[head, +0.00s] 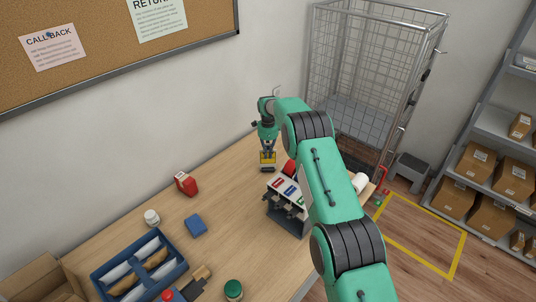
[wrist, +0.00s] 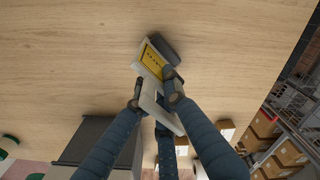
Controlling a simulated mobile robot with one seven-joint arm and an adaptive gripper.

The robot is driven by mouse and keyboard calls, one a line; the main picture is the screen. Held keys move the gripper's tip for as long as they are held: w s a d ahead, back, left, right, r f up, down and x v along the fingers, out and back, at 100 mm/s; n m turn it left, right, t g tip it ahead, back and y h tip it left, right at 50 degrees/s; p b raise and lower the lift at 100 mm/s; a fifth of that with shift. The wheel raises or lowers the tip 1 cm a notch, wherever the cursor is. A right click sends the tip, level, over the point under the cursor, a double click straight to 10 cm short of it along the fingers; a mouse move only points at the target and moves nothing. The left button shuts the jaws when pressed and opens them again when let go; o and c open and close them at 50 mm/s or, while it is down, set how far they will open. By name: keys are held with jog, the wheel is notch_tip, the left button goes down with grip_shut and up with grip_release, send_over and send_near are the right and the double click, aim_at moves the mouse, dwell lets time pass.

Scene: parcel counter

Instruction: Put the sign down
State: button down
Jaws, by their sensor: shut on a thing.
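The sign (head: 268,157) is a small yellow plate with dark lettering on a grey base. My gripper (head: 267,149) is above it, pointing down and shut on it, near the far edge of the wooden table (head: 225,180). In the wrist view the sign (wrist: 151,62) shows its yellow face and grey parts between the fingers of my gripper (wrist: 156,92). The fingers hide part of it. I cannot tell whether its base touches the table.
A rack with coloured labels (head: 288,187) stands just right of the sign, partly behind my arm. A red box (head: 186,183), a white jar (head: 152,217), a blue block (head: 195,224) and a blue tray (head: 177,268) are nearer left. The tabletop left of the sign is clear.

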jog(key=c, duration=2.3)
grip_release()
jog(key=shift+f, duration=0.15)
jog(key=o, duration=0.5)
notch_tip(320, 180, up, 12)
jog(key=shift+r+b, duration=0.2)
jog(key=shift+b, duration=0.35)
